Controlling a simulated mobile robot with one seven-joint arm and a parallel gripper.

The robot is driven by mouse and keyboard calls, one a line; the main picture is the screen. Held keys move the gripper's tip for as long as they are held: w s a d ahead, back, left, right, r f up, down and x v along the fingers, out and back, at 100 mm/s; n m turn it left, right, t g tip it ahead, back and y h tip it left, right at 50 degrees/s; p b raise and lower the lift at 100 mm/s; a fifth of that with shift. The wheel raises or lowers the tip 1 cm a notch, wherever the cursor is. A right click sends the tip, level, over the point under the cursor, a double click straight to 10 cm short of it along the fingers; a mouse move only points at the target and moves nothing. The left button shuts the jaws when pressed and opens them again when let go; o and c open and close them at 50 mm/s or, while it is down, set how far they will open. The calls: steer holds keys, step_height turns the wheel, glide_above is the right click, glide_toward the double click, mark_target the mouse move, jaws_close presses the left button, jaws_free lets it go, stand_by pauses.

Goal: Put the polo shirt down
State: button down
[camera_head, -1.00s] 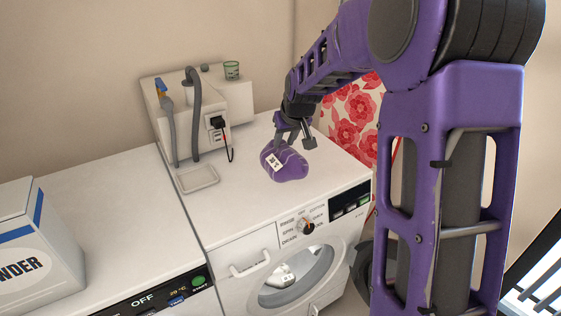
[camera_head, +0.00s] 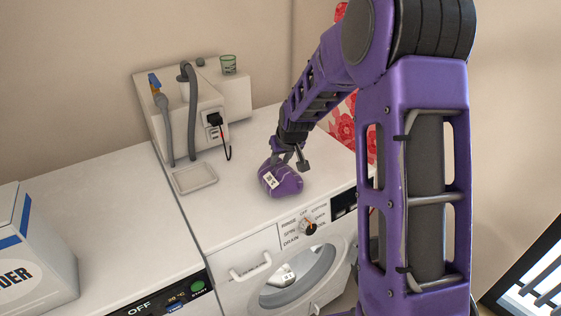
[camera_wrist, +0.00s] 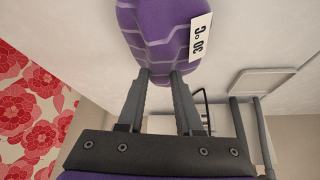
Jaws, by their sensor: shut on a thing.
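The polo shirt (camera_head: 281,181) is a folded purple bundle with a white tag. It is at the top of the washing machine (camera_head: 235,215), near the front edge above the dial; I cannot tell whether it touches the surface. My gripper (camera_head: 288,160) reaches it from behind and above, shut on its upper end. In the wrist view, the fingertips (camera_wrist: 160,74) pinch the near end of the shirt (camera_wrist: 158,35), and its tag reads 30 °C. The shirt's far end is cut off by the frame.
A shallow white tray (camera_head: 195,178) lies left of the shirt. Behind it stands a white box (camera_head: 190,115) with hoses, a plug and a green cup (camera_head: 228,64). A powder box (camera_head: 35,255) stands at far left. Free white surface surrounds the shirt.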

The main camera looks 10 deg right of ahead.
steer(key=shift+f, duration=0.3)
steer(key=shift+f, duration=0.1)
steer(key=c, duration=0.6)
jaws_free()
steer(key=shift+s+r, duration=0.1)
steer(key=shift+r, duration=0.3)
steer(key=v, duration=1.1)
steer(key=shift+s+r+p, duration=0.1)
steer(key=shift+r+p, duration=0.05)
steer(key=shift+p, duration=0.2)
